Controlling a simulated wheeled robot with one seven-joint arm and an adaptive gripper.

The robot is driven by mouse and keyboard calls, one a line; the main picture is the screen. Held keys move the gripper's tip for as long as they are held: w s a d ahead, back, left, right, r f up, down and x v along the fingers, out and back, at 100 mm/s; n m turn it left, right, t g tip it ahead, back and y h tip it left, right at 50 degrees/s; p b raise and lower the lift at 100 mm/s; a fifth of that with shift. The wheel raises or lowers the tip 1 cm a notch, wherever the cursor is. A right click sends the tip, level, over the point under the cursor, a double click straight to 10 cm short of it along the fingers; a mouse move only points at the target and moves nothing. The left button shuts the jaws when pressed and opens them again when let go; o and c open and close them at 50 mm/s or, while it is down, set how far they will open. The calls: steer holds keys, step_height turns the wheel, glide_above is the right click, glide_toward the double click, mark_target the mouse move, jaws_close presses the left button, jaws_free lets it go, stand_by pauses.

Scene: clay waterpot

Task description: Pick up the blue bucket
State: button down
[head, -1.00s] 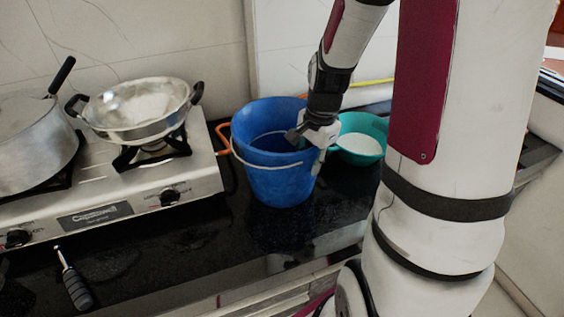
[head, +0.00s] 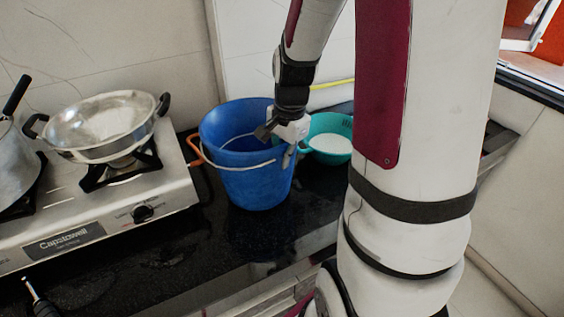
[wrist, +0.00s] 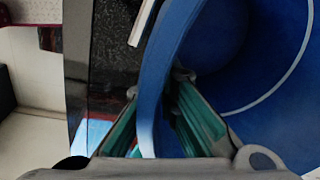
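The blue bucket (head: 250,184) stands on the black counter right of the stove, with a pale wire handle and an orange grip at its left. My gripper (head: 272,131) is at the right side of its rim. In the wrist view the bucket's rim (wrist: 153,100) runs between my two fingers (wrist: 157,84), one outside and one inside the wall. The fingertips lie close against the rim on both sides, and the gripper looks shut on it. The bucket's bottom inside is hidden in the head view.
A teal bowl (head: 318,153) with something white in it sits just right of the bucket. The stove (head: 150,205) with a metal pan (head: 100,128) is at the left. A dark-handled tool (head: 40,303) lies near the counter's front.

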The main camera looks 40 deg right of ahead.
steer(key=shift+r, duration=0.7)
steer(key=shift+s+r, duration=0.15)
steer(key=s+d+r, duration=0.1)
steer(key=s, duration=1.1)
steer(key=shift+s+b, duration=0.4)
steer(key=shift+d, duration=0.15)
